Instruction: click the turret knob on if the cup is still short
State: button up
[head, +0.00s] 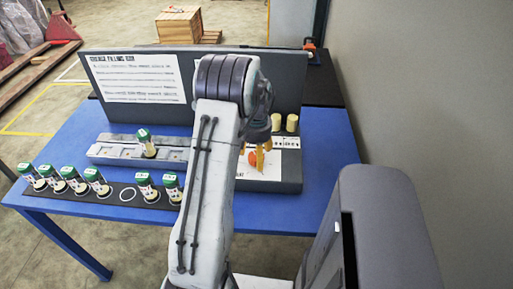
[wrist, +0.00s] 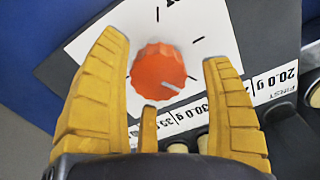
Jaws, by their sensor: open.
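The orange turret knob (wrist: 158,68) sits on a dark grey panel (wrist: 225,35) with tick marks around it. Its white pointer line points to the lower right in the wrist view. The knob (head: 253,158) is partly hidden by my yellow fingers in the head view. My gripper (wrist: 165,50) is open, with one finger on each side of the knob; I cannot tell whether they touch it. It also shows in the head view (head: 262,160). A green-lidded cup (head: 148,146) stands on the grey rail (head: 110,152); its fill level is too small to read.
Several green-lidded cups (head: 68,178) stand on a black strip (head: 110,200) with one empty ring (head: 128,194). A printed board (head: 135,78) backs the blue table (head: 330,150). A grey wall (head: 430,90) is at right.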

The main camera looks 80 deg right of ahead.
notch_tip(320, 180, up, 12)
dwell(0.6)
dwell(0.8)
